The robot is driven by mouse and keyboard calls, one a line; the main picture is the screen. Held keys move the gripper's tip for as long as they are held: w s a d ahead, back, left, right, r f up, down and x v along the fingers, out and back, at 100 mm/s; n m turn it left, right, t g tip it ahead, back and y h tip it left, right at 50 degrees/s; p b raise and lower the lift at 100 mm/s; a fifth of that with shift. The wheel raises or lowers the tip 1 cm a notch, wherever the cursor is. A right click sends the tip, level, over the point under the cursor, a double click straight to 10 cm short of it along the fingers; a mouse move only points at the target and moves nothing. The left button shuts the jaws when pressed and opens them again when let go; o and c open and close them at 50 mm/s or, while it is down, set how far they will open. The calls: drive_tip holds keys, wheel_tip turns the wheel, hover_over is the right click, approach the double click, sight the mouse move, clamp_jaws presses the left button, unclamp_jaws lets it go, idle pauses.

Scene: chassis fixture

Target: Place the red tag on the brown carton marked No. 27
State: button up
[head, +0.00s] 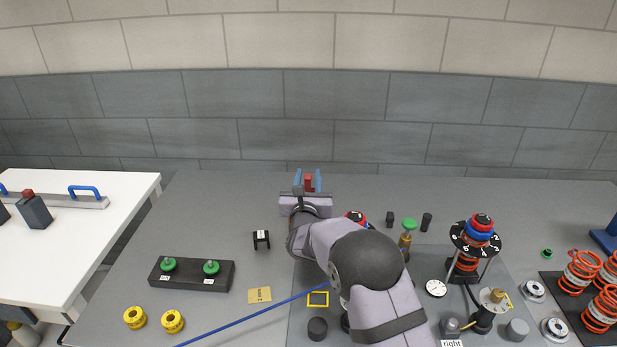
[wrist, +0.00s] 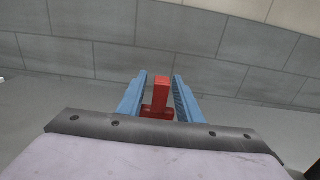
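My gripper (head: 308,181) is at the far edge of the grey table, its blue fingers pointing away from the head camera. A red T-shaped piece (wrist: 161,94), apparently the red tag, sits between the fingers in the wrist view (wrist: 160,80). Its wide base spans the gap and seems to touch both fingers; its narrow stem stands clear of them. The red piece also shows in the head view (head: 308,183). A small tan piece (head: 260,294) with dark print lies at the front left of the table; its print is too small to read. I cannot make out a carton marked No. 27.
A black block with green knobs (head: 192,274) and two yellow rings (head: 154,319) are at the left. A small black stand (head: 261,239) is near the middle. A numbered dial post (head: 475,240) and red springs (head: 581,272) stand right. My arm hides part of the middle.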

drive_tip(key=shift+s+f+b, duration=0.1)
drive_tip(key=shift+s+b, duration=0.2)
drive_tip(key=shift+s, duration=0.75)
wheel_tip(320, 180, up, 6)
drive_tip(key=shift+s+f+b, duration=0.1)
drive_tip(key=shift+f+b, duration=0.15)
drive_tip(key=shift+b, duration=0.4)
drive_tip(key=shift+r, duration=0.85)
drive_tip(key=shift+r, duration=0.1)
